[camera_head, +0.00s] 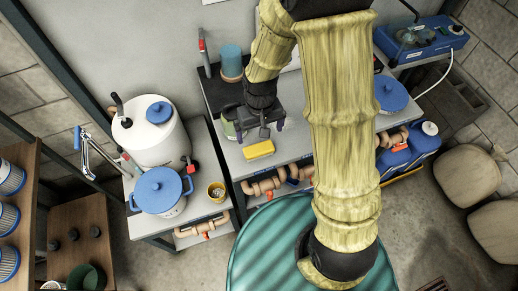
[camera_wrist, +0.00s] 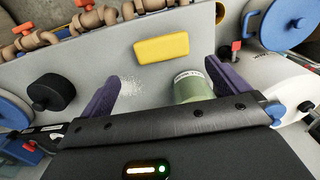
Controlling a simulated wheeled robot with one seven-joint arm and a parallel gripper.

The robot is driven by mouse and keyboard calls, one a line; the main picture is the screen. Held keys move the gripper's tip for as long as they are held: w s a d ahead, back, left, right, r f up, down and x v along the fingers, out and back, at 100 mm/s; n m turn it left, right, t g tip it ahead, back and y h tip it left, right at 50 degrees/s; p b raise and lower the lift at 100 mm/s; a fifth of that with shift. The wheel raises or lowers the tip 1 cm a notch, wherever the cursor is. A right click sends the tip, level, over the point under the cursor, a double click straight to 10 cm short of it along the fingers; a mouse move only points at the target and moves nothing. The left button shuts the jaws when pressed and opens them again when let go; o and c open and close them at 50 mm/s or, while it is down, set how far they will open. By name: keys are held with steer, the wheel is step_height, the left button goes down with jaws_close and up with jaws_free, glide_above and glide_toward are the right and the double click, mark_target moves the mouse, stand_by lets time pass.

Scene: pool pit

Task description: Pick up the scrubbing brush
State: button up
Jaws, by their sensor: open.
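A yellow block (camera_head: 258,150) lies flat near the front edge of the grey bench; it may be the scrubbing brush, but I see no bristles. In the wrist view the yellow block (camera_wrist: 161,47) lies beyond my fingertips, roughly centred between them and apart from both. My gripper (camera_head: 262,130) hangs over the bench behind the block. In the wrist view my gripper (camera_wrist: 161,72) is open, its two purple fingers spread wide with nothing gripped. No other brush is clearly identifiable.
A green jar with a white label (camera_wrist: 192,87) stands close to the right finger in the wrist view. White grains (camera_wrist: 131,86) lie near the left finger, and a black round object (camera_wrist: 50,92) is further left. A blue-lidded pot (camera_head: 160,190) stands on the lower left bench.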

mark_target(259, 148)
steer(key=shift+f+p, duration=0.35)
steer(key=shift+f, duration=2.45)
steer(key=shift+w+a+f+p, duration=0.1)
steer(key=shift+f+p, duration=0.35)
steer(key=shift+f, duration=0.85)
steer(key=shift+a+f+p, duration=0.1)
steer(key=shift+f+p, duration=0.35)
steer(key=shift+f, duration=0.85)
steer(key=c, duration=0.7)
